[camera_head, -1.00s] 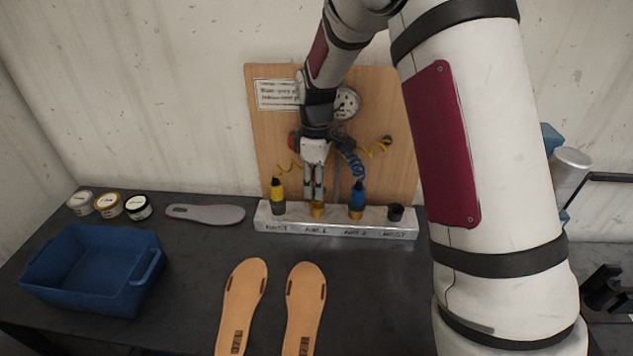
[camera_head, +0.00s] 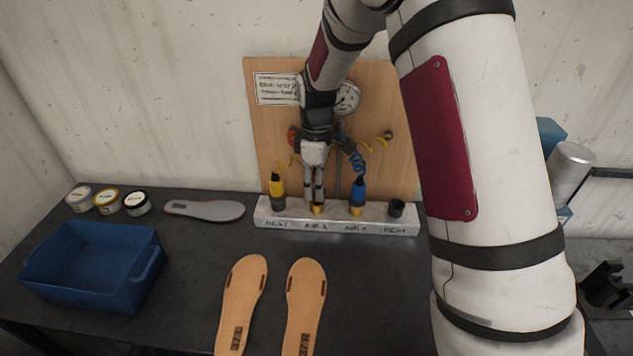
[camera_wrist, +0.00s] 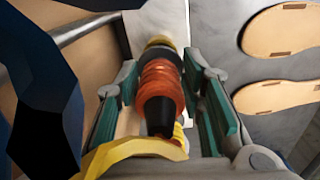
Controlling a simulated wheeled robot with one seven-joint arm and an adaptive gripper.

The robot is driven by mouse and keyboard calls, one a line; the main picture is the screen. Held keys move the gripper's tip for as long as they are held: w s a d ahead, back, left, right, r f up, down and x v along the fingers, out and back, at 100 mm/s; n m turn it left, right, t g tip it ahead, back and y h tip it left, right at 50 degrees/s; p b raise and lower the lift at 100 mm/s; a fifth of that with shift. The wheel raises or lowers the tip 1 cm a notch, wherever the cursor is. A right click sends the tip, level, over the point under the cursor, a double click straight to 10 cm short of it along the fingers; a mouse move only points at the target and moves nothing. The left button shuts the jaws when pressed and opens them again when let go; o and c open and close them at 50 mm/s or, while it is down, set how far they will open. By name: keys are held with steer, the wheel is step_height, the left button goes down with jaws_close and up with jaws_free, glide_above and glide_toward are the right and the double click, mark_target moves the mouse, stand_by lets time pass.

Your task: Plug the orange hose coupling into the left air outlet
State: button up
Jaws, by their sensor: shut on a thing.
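My gripper (camera_head: 318,198) points down over the left air outlet (camera_head: 317,211), a brass-coloured socket on the pale block. In the wrist view my gripper (camera_wrist: 162,100) has its green-padded fingers on both sides of the orange coupling (camera_wrist: 161,85), shut on it. The coupling has a ribbed orange body and a black near end. Its far end lines up with a brass-yellow ring (camera_wrist: 160,42); I cannot tell how deep it sits. In the head view my fingers hide the coupling. A yellow hose (camera_wrist: 135,152) crosses close to the wrist camera.
A yellow coupling (camera_head: 277,187) stands in the left rest, close to my fingers. A blue coupling (camera_head: 358,192) stands in the right outlet. The right rest (camera_head: 396,208) is empty. Coiled hoses hang before the wooden board (camera_head: 400,165). Soles and a blue bin (camera_head: 55,290) lie in front.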

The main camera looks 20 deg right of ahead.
steer(key=shift+f+b, duration=0.35)
steer(key=shift+f, duration=0.85)
steer(key=o, duration=1.3)
steer(key=shift+r+p, duration=1.25)
steer(key=shift+r, duration=3.8)
